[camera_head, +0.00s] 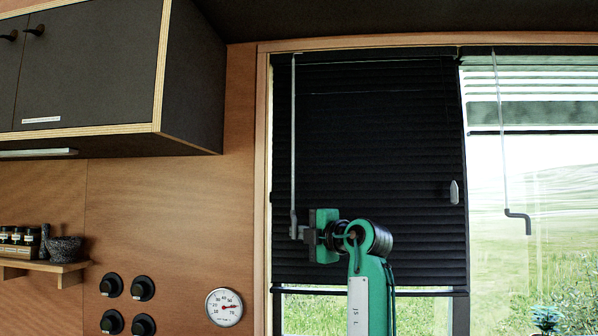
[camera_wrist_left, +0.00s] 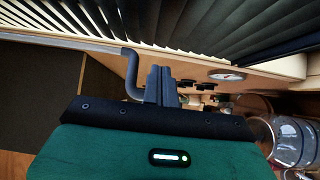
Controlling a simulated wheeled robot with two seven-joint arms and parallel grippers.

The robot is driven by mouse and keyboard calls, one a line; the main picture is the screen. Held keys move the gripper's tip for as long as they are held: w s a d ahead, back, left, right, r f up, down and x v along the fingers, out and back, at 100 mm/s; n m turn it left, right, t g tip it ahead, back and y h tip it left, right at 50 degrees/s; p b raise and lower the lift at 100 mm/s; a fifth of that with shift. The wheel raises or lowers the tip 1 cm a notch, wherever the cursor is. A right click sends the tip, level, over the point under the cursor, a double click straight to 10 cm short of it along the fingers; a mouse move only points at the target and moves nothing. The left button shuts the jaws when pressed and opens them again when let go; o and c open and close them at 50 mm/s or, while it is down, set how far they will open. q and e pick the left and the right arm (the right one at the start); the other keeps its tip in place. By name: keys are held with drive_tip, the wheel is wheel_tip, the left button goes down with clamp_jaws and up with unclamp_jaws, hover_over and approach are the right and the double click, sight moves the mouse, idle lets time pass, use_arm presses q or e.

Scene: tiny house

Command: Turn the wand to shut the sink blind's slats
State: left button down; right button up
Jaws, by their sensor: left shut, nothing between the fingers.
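The blind (camera_head: 375,150) hangs over the left part of the window in the head view. Its dark slats look closed from there, but the wrist view shows pale gaps between its slats (camera_wrist_left: 190,22). The thin wand (camera_head: 293,130) hangs at its left edge, with a bent crank end (camera_wrist_left: 131,68) in the left wrist view. My left gripper (camera_head: 303,233) is at the wand's lower end. Its fingers (camera_wrist_left: 159,84) are shut together, with nothing between them, right beside the crank. I cannot tell whether they touch it. My right gripper is not in view.
A second wand (camera_head: 505,150) with a crank hangs at the right, before a raised blind. A dark cabinet (camera_head: 90,70) is at upper left. A dial gauge (camera_head: 224,307) and black knobs (camera_head: 142,288) are on the wall. Glass jars (camera_wrist_left: 292,142) are at right in the wrist view.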

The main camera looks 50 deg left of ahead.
use_arm(q)
drive_tip(key=shift+w, duration=0.1)
drive_tip(key=w+d+b, duration=0.1)
drive_tip(key=d, duration=0.8)
drive_tip(key=shift+w, duration=0.2)
idle(0.5)
idle(0.4)
